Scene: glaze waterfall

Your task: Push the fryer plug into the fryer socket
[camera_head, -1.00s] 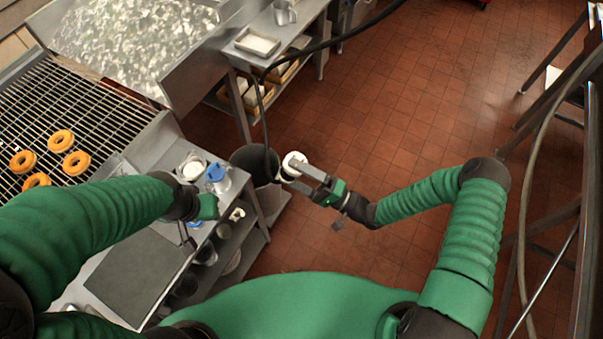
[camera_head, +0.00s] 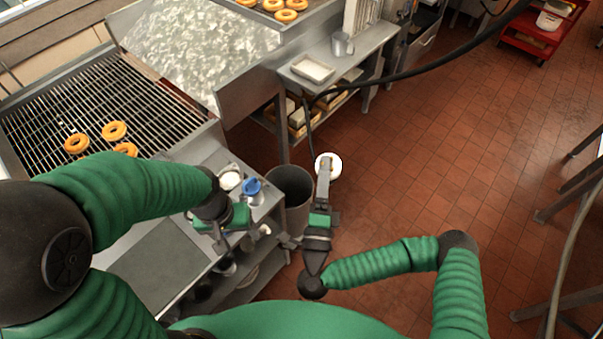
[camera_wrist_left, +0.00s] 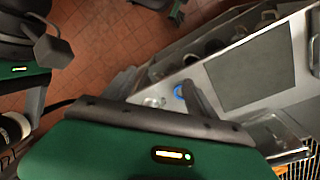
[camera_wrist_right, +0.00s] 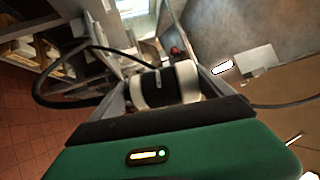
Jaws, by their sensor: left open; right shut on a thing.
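The fryer plug (camera_head: 328,166) is a white-rimmed round connector on a thick black cable. My right gripper (camera_head: 325,178) is shut on it and holds it in the air right of a dark bin. The right wrist view shows the plug (camera_wrist_right: 165,88) as a black and white cylinder between the fingers. The plug's far face is hidden there. My left gripper (camera_head: 218,240) is open and empty above the steel bench; its fingers also show in the left wrist view (camera_wrist_left: 160,95). I cannot make out the fryer socket clearly in any view.
The black cable (camera_head: 420,72) hangs in from the upper right. The dark bin (camera_head: 291,195) stands beside the bench. A blue-topped bottle (camera_head: 252,190) stands on the bench. A steel shelf unit (camera_head: 345,62) is beyond the plug. Open tiled floor (camera_head: 430,170) lies to the right.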

